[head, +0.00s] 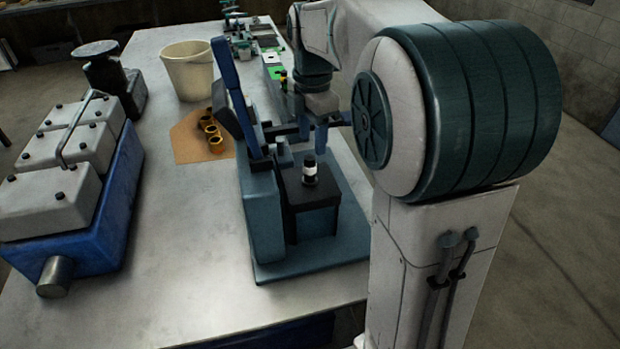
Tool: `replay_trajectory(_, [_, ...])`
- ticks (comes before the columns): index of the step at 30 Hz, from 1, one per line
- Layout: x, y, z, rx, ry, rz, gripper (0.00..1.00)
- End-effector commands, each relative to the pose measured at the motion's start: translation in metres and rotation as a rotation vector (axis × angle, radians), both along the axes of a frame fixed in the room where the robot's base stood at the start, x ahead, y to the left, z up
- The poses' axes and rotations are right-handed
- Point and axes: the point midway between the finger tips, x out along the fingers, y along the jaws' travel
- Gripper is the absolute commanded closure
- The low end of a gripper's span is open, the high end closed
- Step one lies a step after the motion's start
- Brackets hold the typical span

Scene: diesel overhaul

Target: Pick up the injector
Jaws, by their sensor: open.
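I cannot make out for sure which thing is the injector. A small upright cylinder, black with a white band (310,172), stands on the dark block of a blue-green bench fixture (265,215); it may be the injector or a part of it. My gripper (303,146) points down just above and behind this cylinder, its fingers spread apart with nothing seen between them. Its fingertips are small and partly merge with the fixture behind. I cannot tell whether they touch anything.
The fixture's tall blue upright (226,75) rises close left of my gripper. A brown board (190,142) with yellow rings, a cream bucket (187,72) and a blue engine block with grey covers (95,215) are on the metal bench (185,265). The bench's front middle is clear.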

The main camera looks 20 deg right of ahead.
Motion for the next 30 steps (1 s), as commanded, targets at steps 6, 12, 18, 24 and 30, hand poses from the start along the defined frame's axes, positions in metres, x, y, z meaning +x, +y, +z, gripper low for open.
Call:
replay_trajectory(6, [0.0, 0.0, -0.031, 0.001, 0.001, -0.001, 0.53])
replay_trajectory(12, [-0.002, 0.002, -0.045, 0.0, 0.002, 0.0, 0.53])
replay_trajectory(18, [-0.004, 0.006, -0.075, -0.001, 0.003, -0.001, 0.53])
replay_trajectory(24, [-0.003, 0.006, -0.088, 0.001, -0.002, -0.002, 0.53])
replay_trajectory(30, [-0.003, 0.006, -0.088, 0.001, -0.002, -0.002, 0.61])
